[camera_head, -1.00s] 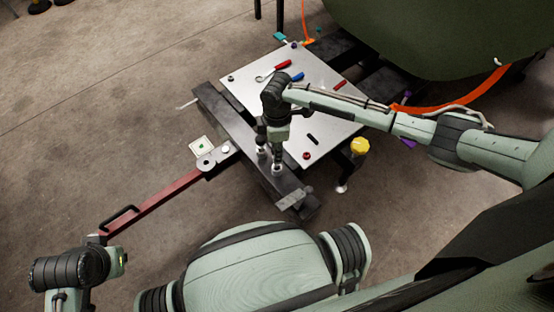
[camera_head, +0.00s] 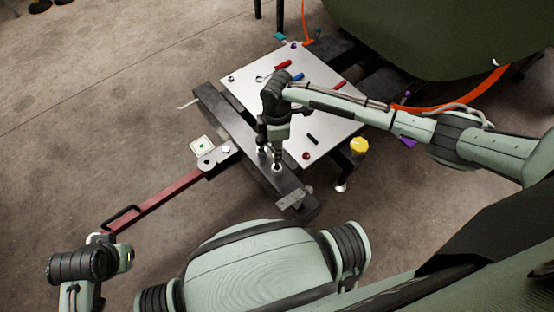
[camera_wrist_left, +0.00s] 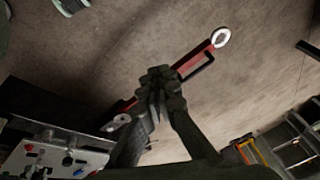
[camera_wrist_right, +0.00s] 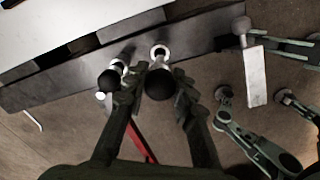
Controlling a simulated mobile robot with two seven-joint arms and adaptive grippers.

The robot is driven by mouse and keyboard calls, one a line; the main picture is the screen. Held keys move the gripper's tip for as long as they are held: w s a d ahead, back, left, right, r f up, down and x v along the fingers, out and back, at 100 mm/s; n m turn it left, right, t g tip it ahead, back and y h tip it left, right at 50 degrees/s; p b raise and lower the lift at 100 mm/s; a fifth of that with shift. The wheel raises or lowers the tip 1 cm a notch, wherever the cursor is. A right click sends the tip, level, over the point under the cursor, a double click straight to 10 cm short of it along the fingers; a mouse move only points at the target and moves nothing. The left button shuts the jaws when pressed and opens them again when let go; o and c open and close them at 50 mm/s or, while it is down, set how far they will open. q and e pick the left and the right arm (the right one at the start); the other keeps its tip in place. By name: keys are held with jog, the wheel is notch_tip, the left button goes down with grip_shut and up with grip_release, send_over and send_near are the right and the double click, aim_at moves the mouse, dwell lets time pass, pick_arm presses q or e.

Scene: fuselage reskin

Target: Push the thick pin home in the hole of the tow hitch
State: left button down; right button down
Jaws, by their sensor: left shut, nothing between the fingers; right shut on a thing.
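The dark tow hitch beam (camera_head: 240,133) runs along the front of the silver plate; it also shows in the right wrist view (camera_wrist_right: 52,88). My right gripper (camera_head: 270,152) is over the beam. In the right wrist view, it (camera_wrist_right: 154,80) is shut on a black-knobbed pin (camera_wrist_right: 160,85), in front of a bright ring (camera_wrist_right: 160,52) on the beam. How deep this pin sits is hidden. A second black-knobbed pin (camera_wrist_right: 110,79) stands to its left, by another bright ring. I cannot tell which pin is thicker. My left gripper (camera_wrist_left: 158,78) is shut and empty over the red tow bar.
The red tow bar (camera_head: 160,197) with a black handle reaches from the beam towards my left arm. The silver plate (camera_head: 325,95) carries several tools. Floor left of the beam is mostly clear.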

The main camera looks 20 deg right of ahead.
pick_arm(q)
jog(key=shift+f, duration=0.3)
pick_arm(e)
jog(key=shift+r, duration=0.1)
